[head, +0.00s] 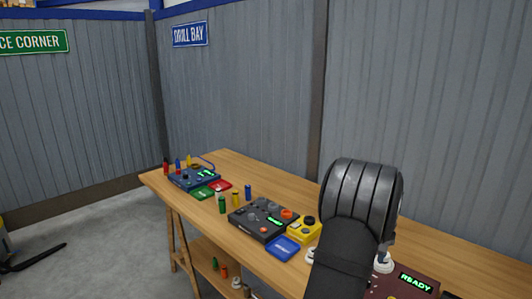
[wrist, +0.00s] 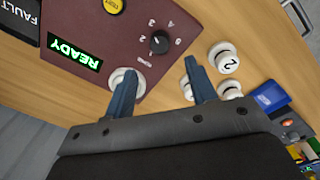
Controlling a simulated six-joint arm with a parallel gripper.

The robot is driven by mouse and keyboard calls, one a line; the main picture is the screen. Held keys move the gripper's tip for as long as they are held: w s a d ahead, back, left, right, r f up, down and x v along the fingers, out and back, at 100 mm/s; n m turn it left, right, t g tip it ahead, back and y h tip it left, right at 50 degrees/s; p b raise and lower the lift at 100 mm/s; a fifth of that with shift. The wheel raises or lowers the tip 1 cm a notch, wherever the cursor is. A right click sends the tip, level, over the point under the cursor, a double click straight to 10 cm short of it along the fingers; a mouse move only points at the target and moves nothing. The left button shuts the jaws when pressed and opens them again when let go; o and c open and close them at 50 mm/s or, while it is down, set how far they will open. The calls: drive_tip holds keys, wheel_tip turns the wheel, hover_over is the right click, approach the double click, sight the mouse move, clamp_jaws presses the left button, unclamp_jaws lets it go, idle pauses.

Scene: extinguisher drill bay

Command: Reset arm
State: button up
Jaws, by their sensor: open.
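My gripper (wrist: 161,66) is open and empty in the wrist view, its two blue fingers apart above the table. The left finger overlaps a white round knob (wrist: 117,76) at the lower edge of a maroon control box (wrist: 95,30). I cannot tell whether they touch. The box has a green READY display (wrist: 75,54), a black dial (wrist: 159,43) with marks around it and a yellow button (wrist: 112,5). In the head view the maroon box (head: 381,286) shows at the lower right, partly hidden by my arm; my fingers are hidden there.
White round pieces, one marked 2 (wrist: 228,64), stand close to the right finger. A blue tray (wrist: 270,97) lies further right. On the wooden table (head: 240,165) are a dark control box (head: 262,218), a yellow box (head: 304,231) and small coloured cylinders. A FAULT panel (wrist: 15,18) is at the upper left.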

drive_tip(key=f, duration=0.8)
drive_tip(key=shift+d+f, duration=0.2)
drive_tip(key=shift+f, duration=0.15)
drive_tip(key=shift+r, duration=0.1)
